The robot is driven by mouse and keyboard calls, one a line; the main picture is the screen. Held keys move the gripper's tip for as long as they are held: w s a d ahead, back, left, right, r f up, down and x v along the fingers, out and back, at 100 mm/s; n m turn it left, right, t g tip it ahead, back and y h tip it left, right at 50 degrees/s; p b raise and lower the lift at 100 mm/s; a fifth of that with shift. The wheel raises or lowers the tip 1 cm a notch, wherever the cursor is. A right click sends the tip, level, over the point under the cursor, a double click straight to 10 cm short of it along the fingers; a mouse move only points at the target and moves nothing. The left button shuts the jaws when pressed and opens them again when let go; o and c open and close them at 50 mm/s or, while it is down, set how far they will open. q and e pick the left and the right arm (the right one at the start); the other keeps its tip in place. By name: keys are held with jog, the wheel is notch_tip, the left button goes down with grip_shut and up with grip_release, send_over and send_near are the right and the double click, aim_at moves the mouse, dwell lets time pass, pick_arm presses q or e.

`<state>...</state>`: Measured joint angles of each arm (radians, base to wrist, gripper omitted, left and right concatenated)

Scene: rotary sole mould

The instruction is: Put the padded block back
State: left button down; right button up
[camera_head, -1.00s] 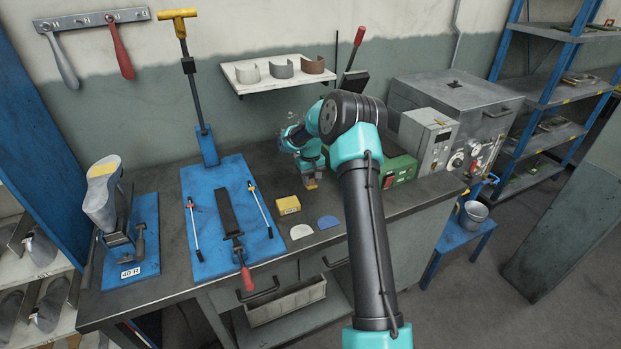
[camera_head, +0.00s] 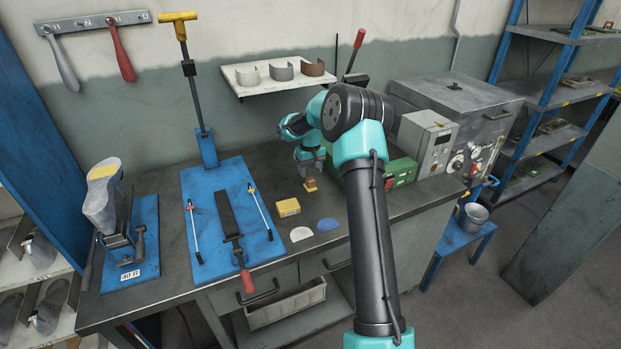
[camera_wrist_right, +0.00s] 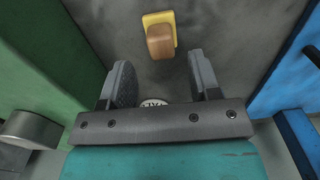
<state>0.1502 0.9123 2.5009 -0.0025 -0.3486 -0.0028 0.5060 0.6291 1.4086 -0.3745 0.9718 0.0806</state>
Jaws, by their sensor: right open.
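The padded block, a brown block on a yellow pad (camera_head: 310,185), rests on the dark workbench in front of the green box. In the right wrist view it (camera_wrist_right: 160,42) lies just beyond the fingertips, apart from them. My right gripper (camera_head: 309,168) is above and behind the block in the head view. The right wrist view shows its two fingers (camera_wrist_right: 158,75) spread with nothing held between them. My left gripper is not in view.
A green box (camera_head: 400,172) stands close right of the block. A blue board (camera_head: 205,245) with tools lies left. A wall shelf (camera_head: 280,84) hangs behind.

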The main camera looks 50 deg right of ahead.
aim_at(310, 179)
notch_tip(310, 179, up, 7)
dwell(0.3)
dwell(1.7)
